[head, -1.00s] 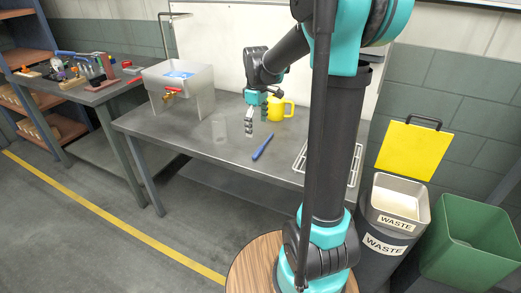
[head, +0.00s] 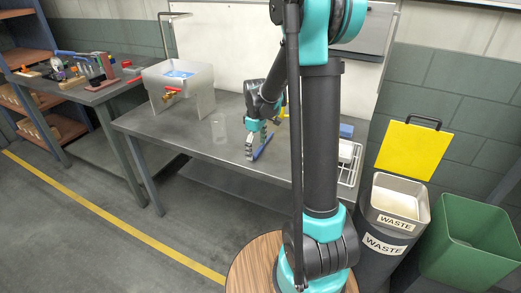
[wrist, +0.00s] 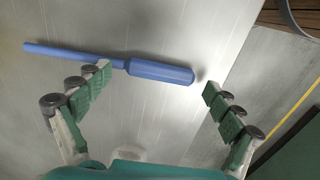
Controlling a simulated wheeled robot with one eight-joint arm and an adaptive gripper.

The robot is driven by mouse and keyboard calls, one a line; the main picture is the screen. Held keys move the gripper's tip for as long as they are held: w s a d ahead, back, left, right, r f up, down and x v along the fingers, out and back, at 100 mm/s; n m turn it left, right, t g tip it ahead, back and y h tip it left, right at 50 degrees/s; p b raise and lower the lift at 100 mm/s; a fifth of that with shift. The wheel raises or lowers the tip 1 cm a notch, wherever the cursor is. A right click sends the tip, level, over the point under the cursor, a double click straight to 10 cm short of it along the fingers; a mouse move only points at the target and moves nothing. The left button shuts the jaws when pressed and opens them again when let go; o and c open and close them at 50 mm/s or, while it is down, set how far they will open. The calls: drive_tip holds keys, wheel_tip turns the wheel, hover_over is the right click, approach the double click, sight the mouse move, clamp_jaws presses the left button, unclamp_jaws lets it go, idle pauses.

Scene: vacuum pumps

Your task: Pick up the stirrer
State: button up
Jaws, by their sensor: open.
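The blue stirrer (head: 262,148) lies on the metal workbench (head: 185,140) near its front edge, partly hidden by my gripper (head: 254,150) in the head view. In the wrist view the stirrer (wrist: 158,72) lies across the picture, its thick handle to the right and its thin shaft to the left. My gripper (wrist: 158,82) is open and empty. Its left finger is by the shaft where it meets the handle; its right finger is beyond the handle's rounded end. I cannot tell whether the fingers touch the stirrer.
A yellow mug (head: 284,108) is mostly hidden by my arm. A wire rack (head: 349,170) is at the right end.

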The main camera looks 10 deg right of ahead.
drive_tip(key=c, duration=0.7)
drive_tip(key=shift+c, duration=0.3)
